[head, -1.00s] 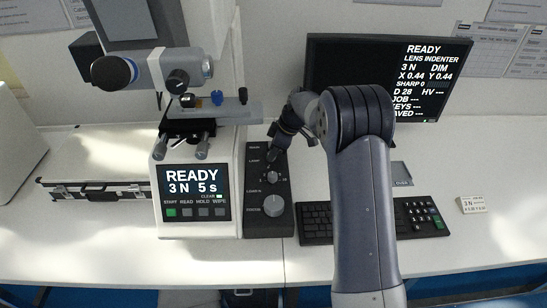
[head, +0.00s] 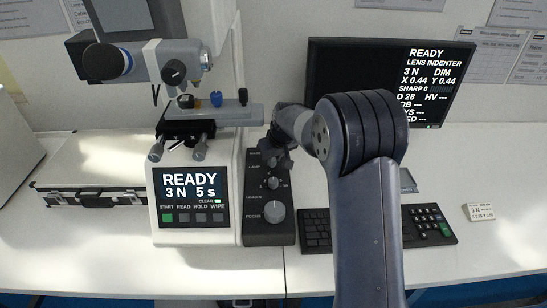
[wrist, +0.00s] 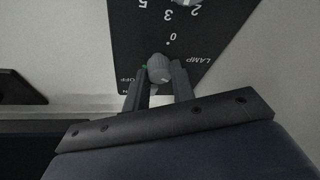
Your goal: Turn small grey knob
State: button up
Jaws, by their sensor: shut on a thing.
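The small grey knob (wrist: 160,68) sits on the black control panel (wrist: 205,28), next to the word LAMP, in the wrist view. My gripper (wrist: 160,76) is shut on this knob, with one finger on each side of it. A green mark shows just left of the knob, near the word OFF. In the head view my gripper (head: 280,152) is over the upper part of the dark panel (head: 256,237) and hides most of the lamp knob.
Below my gripper on the panel are another knob (head: 273,183) and the larger focus knob (head: 274,211). The tester (head: 160,225) stands directly left, its screen showing READY. A keyboard (head: 318,230) and a monitor (head: 318,75) are at the right.

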jog(key=shift+m, duration=0.6)
jog(key=o, duration=1)
jog(key=shift+r, duration=0.15)
jog(key=v, duration=0.7)
jog(key=shift+s, duration=0.15)
jog(key=shift+r, duration=0.1)
